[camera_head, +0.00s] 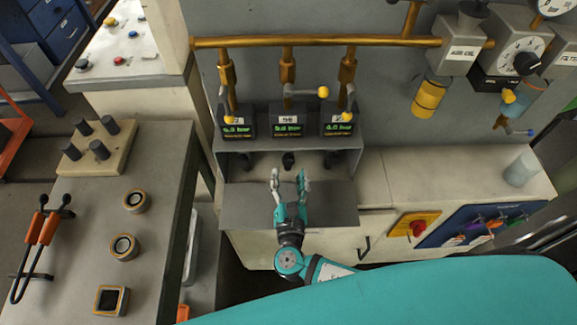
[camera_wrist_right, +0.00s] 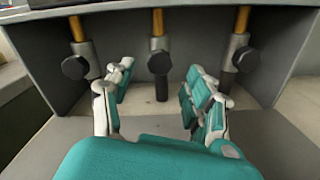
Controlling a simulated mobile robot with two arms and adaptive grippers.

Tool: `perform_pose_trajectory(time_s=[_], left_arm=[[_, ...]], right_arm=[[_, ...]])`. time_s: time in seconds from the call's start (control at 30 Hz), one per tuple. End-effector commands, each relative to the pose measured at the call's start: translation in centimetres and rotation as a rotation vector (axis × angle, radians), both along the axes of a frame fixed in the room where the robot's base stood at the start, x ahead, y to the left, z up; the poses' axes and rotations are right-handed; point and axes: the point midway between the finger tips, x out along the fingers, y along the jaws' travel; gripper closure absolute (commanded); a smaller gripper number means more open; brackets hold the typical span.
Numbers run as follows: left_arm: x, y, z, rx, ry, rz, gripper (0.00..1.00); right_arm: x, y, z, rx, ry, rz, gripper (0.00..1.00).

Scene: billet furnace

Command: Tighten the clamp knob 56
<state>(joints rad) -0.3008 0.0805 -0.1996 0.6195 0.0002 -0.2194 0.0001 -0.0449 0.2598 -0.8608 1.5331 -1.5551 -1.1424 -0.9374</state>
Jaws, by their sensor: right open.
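Three dark clamp knobs sit in a row inside a grey recess under three pressure displays. The middle clamp knob (camera_head: 289,160) is below the middle display (camera_head: 289,122), whose label looks like 56. In the right wrist view the middle knob (camera_wrist_right: 159,62) has a dark stem hanging below it. My right gripper (camera_head: 288,176) is open and empty, its fingers pointing at the middle knob. My left gripper is out of view.
The left knob (camera_wrist_right: 75,67) and right knob (camera_wrist_right: 246,60) flank the middle one closely. The recess's grey shelf (camera_head: 335,205) lies under my gripper. Valve levers with yellow ends (camera_head: 323,92) are above the displays. A bench (camera_head: 165,200) with several parts stands at left.

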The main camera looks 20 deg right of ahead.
Motion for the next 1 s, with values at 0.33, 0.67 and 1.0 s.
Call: perform_pose_trajectory(time_s=[0.33, 0.67, 1.0], left_arm=[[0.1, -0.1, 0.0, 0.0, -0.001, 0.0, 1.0], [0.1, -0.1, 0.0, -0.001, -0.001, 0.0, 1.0], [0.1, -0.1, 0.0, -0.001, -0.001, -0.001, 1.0]], right_arm=[[-6.6, 1.9, -0.1, 0.001, 0.003, 0.001, 0.45], [-7.9, 2.3, 0.0, 0.0, -0.001, 0.0, 0.45], [-7.8, 2.3, 0.0, 0.0, 0.0, 0.0, 0.45]])
